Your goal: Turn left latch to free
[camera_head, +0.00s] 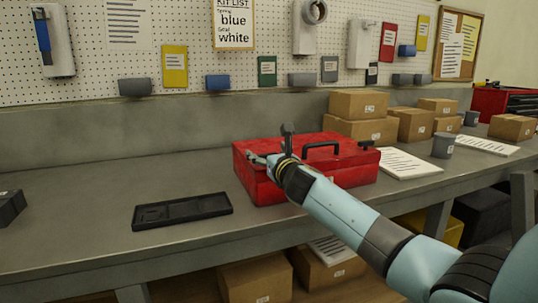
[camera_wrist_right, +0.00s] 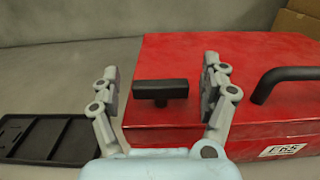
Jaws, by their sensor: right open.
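The red toolbox (camera_head: 347,172) sits closed on the grey bench, with a black carry handle on its lid. The left latch (camera_wrist_right: 161,92) is a black T-shaped knob at the toolbox's left end in the right wrist view, its bar lying crosswise. My right gripper (camera_wrist_right: 161,74) is open, with one finger on each side of the latch and a visible gap on both sides. In the head view my right gripper (camera_head: 256,158) is at the toolbox's left end and hides the left latch. A dark right latch (camera_head: 366,143) shows at the other end. My left gripper is not in view.
A black shallow tray (camera_head: 182,211) lies on the bench left of the toolbox. Cardboard boxes (camera_head: 357,104) stand behind it. Papers (camera_head: 408,164) and a grey cup (camera_head: 443,145) are on the right. The bench's left part is mostly clear.

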